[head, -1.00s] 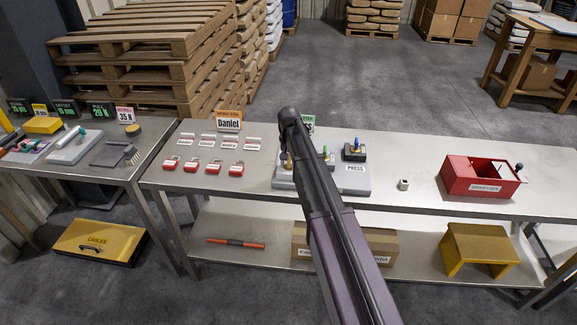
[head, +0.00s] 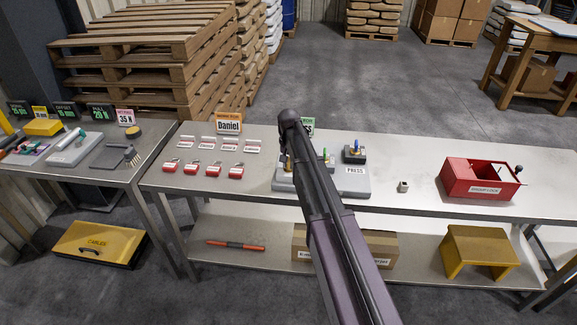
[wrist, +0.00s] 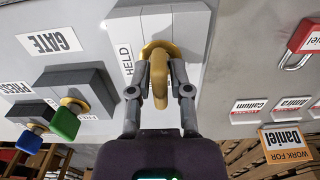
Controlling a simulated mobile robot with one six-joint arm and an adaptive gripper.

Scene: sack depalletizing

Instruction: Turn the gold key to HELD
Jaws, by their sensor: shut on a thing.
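The gold key (wrist: 160,78) sits in a pale grey switch block on a grey panel in the wrist view. Its grip lies roughly upright in that picture, between the two fingers of my gripper (wrist: 160,98), which is shut on it. The word HELD (wrist: 125,61) is printed sideways on the block, left of the key. The key's other position marking cannot be read. In the head view my arm covers the gold key and most of the gripper; the panel (head: 350,189) shows on the bench.
Beside the key are a green key (wrist: 66,124) and a blue one (wrist: 30,141), with PRESS and GATE labels. Red padlocks (head: 211,170) lie left of the panel.

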